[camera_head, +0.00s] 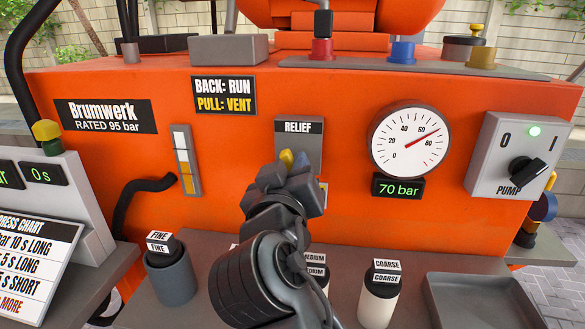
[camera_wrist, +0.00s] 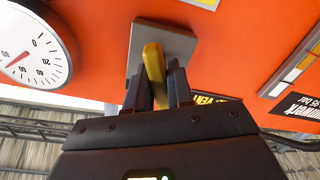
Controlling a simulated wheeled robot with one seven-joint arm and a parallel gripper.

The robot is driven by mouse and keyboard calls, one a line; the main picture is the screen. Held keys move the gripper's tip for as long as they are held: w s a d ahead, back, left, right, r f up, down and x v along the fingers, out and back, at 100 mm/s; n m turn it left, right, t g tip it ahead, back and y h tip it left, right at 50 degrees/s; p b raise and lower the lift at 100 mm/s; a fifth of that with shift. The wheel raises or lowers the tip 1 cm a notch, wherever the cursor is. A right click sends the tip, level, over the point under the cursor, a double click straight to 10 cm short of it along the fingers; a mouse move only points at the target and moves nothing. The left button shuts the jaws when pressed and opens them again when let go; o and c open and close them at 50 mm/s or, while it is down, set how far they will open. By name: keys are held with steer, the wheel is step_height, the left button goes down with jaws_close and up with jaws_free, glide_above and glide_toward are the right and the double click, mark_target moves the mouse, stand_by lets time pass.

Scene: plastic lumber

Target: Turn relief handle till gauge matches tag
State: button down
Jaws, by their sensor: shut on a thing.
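The yellow relief handle (camera_head: 286,158) sits on a grey plate (camera_head: 310,148) labelled RELIEF on the orange machine front. In the wrist view the handle (camera_wrist: 154,70) stands between my gripper's two fingers, which are shut on it. My gripper (camera_head: 300,167) hides most of the handle in the head view. The round gauge (camera_head: 410,141) has its red needle near 70. The display (camera_head: 398,187) under it reads 70 bar. The nameplate (camera_head: 105,116) reads Brumwerk, RATED 95 bar. A partly yellow label just right of my gripper is mostly hidden.
A sign (camera_head: 224,96) reads BACK: RUN, PULL: VENT. The pump switch box (camera_head: 520,150) at right has a lit green lamp. FINE (camera_head: 170,275) and COARSE (camera_head: 379,300) containers stand on the ledge below, with MEDIUM partly behind my arm. A press chart (camera_head: 35,255) stands at left.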

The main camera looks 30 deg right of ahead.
steer(key=shift+f+m+b, duration=0.15)
steer(key=shift+m+b, duration=0.15)
steer(key=shift+b, duration=0.3)
steer(key=shift+m+b, duration=0.6)
steer(key=shift+b, duration=0.2)
steer(key=m+b, duration=0.4)
steer(key=b, duration=0.1)
steer(key=shift+f, duration=0.1)
steer(key=m+b, duration=0.5)
steer(key=shift+s+d+m, duration=0.1)
steer(key=shift+m, duration=0.2)
steer(key=shift+m+b, duration=1.3)
steer(key=shift+b, duration=0.1)
steer(key=shift+r, duration=0.2)
steer(key=c, duration=1.1)
jaws_free()
